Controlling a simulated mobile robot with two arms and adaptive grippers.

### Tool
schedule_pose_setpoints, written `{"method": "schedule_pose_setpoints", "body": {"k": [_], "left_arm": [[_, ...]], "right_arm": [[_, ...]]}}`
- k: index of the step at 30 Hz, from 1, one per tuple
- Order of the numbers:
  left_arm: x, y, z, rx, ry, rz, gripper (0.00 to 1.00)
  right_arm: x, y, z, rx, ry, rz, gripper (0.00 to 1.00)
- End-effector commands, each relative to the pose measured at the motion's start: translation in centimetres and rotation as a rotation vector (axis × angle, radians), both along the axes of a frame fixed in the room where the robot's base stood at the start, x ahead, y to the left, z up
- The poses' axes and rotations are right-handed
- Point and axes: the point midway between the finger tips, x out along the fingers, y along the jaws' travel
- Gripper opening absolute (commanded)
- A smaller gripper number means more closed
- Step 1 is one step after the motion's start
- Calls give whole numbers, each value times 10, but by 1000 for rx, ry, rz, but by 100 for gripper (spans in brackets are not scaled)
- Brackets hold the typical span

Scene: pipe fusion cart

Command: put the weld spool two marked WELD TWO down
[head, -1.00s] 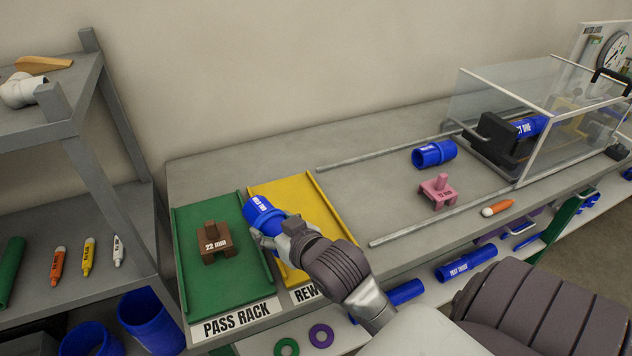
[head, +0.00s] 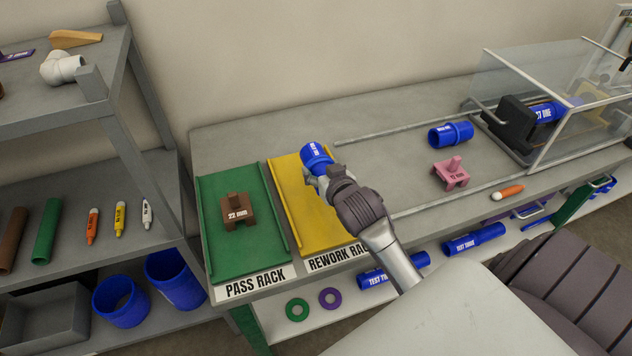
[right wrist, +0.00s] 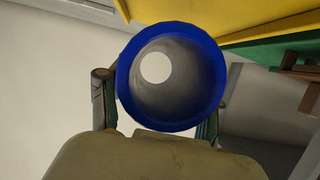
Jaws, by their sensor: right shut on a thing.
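My right gripper (head: 322,174) is shut on a blue weld spool (head: 316,157). It holds the spool above the far part of the yellow rework rack (head: 287,182); contact with the rack cannot be made out. The white lettering on the spool is too small to read surely. In the right wrist view the spool (right wrist: 122,85) shows end-on as a hollow blue ring between the two fingers of my gripper (right wrist: 158,110). Another blue spool (head: 451,135) with a raised middle band lies on the bench to the right. My left gripper is out of view.
The green pass rack (head: 270,243) holds a brown 22 mm block (head: 238,211). A pink block (head: 450,174) and an orange marker (head: 508,192) are on the bench (head: 385,172). A clear-walled enclosure (head: 540,75) stands at the right. Shelves (head: 60,120) stand at the left.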

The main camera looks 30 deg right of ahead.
Motion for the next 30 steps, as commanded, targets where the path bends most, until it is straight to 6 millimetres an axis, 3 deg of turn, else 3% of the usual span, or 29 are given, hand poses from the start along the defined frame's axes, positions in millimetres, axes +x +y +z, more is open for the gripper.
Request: {"method": "schedule_pose_setpoints", "body": {"k": [5,13,25,26,30], "left_arm": [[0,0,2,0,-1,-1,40],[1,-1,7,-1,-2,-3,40],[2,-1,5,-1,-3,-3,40],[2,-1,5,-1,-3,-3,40],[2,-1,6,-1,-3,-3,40]], "right_arm": [[6,13,-9,0,0,0,24],[6,13,-44,-2,2,0,24],[6,13,-51,-1,-1,0,24],[6,13,-52,-1,1,-1,66],[6,13,-51,-1,1,0,89]]}}
